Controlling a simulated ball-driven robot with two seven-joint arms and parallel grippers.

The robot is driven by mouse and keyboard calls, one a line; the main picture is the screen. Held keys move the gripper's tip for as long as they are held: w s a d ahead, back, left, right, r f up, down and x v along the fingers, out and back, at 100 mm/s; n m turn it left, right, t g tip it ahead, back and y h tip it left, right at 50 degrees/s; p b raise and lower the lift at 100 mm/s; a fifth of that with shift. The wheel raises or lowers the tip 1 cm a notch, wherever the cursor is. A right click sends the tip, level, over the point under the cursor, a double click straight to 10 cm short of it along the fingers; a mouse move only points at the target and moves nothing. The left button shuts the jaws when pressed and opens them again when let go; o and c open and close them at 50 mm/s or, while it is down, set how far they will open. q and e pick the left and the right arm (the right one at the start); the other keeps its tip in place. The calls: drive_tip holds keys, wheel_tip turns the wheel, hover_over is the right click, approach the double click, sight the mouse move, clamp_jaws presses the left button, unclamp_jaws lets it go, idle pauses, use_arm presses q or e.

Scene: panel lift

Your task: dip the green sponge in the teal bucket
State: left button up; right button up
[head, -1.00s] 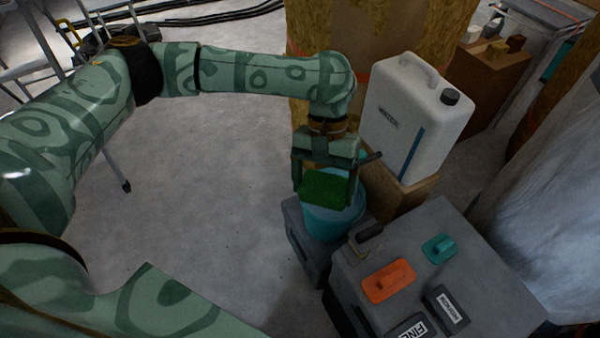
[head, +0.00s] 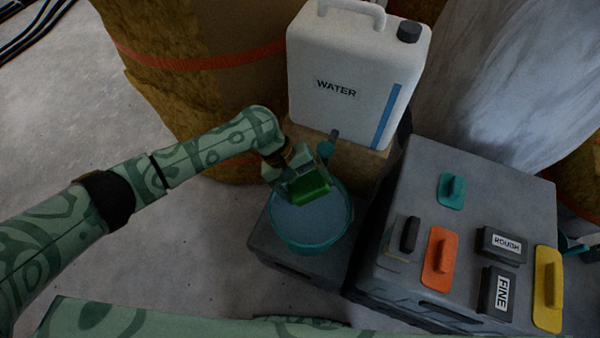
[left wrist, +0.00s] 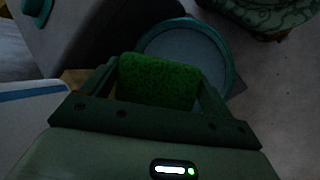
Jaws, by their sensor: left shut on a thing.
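The green sponge (head: 310,189) is in my left gripper (head: 305,190), which is shut on it. The sponge is over the upper part of the teal bucket (head: 325,247) in the head view; I cannot tell whether it touches the water. The bucket stands on a grey box and holds bluish-grey water. In the left wrist view the sponge (left wrist: 158,82) sits between the two fingers of the gripper (left wrist: 160,90), with the bucket's rim (left wrist: 229,75) beyond it. My right gripper is in neither view.
A white water canister (head: 345,80) stands behind the bucket. A grey case (head: 400,180) at the right bears a teal float (head: 452,190), an orange float (head: 440,255), a yellow float (head: 548,290) and blocks marked ROUGH (head: 502,244) and FINE (head: 498,290). Open floor lies at left.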

use_arm(q)
drive_tip(key=shift+f, duration=0.5)
wheel_tip(320, 180, down, 2)
drive_tip(key=shift+f+b, duration=0.15)
drive_tip(key=shift+b, duration=1.1)
wheel_tip(320, 180, down, 7)
drive_tip(key=b, duration=0.4)
drive_tip(key=shift+f, duration=0.15)
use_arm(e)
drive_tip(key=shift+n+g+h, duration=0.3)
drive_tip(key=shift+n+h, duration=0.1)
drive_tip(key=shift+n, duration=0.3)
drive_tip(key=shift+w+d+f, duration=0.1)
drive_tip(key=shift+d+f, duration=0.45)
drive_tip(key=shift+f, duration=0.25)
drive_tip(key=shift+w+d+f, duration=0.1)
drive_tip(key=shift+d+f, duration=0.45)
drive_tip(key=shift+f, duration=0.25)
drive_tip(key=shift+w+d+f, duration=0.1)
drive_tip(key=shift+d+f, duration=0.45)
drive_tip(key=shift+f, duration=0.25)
